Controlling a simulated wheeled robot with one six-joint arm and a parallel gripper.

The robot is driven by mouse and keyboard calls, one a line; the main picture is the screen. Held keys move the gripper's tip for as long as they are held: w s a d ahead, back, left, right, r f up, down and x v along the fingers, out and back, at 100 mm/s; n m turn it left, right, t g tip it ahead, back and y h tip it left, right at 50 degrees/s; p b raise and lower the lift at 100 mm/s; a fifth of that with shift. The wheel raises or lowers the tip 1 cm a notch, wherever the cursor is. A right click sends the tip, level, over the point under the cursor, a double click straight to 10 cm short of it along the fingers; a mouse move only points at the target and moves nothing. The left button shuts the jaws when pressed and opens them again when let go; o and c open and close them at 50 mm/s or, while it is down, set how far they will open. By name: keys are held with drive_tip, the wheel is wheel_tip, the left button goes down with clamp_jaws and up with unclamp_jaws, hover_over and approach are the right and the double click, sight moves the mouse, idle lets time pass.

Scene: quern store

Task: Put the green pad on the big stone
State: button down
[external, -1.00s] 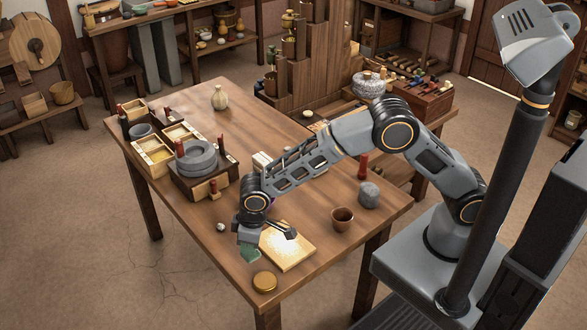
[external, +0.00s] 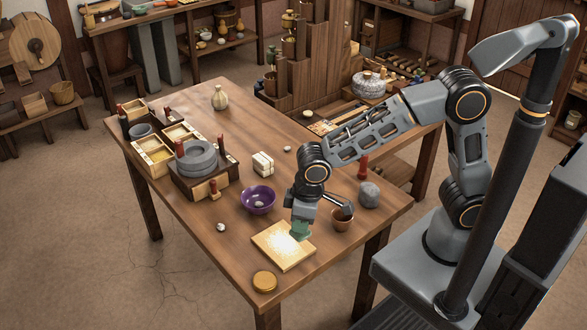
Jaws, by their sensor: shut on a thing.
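My gripper (external: 302,220) is shut on the green pad (external: 300,232) and holds it over the back right part of the pale board, near the small brown cup. The jaws partly hide the pad. I cannot tell the exact gap between pad and board. A rounded grey stone (external: 369,195), the largest loose stone on the table, sits near the right edge, to the right of my gripper. Its top is bare.
The brown cup (external: 342,221) stands between my gripper and the grey stone. A red peg (external: 363,167) stands behind the stone. A purple bowl (external: 258,200), pale board (external: 276,250), round lid (external: 265,281) and hand quern (external: 197,158) are to the left.

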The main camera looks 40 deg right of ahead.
drive_tip(key=w+d+r+m+b, duration=0.2)
drive_tip(key=w+d+m, duration=0.1)
drive_tip(key=w+d, duration=0.5)
drive_tip(key=m+h+b, duration=0.1)
drive_tip(key=m+b, duration=0.2)
drive_tip(key=m, duration=0.4)
hover_over(368, 186)
drive_tip(key=shift+n+t, duration=0.3)
drive_tip(key=shift+n, duration=0.2)
drive_tip(key=shift+s+f+b, duration=0.2)
drive_tip(key=shift+f+b, duration=0.1)
drive_tip(key=shift+f, duration=1.75)
drive_tip(key=shift+s+f+b, duration=0.2)
drive_tip(key=shift+f+b, duration=0.05)
drive_tip(key=shift+f, duration=1.75)
drive_tip(key=shift+f, duration=0.2)
drive_tip(key=c, duration=1)
unclamp_jaws()
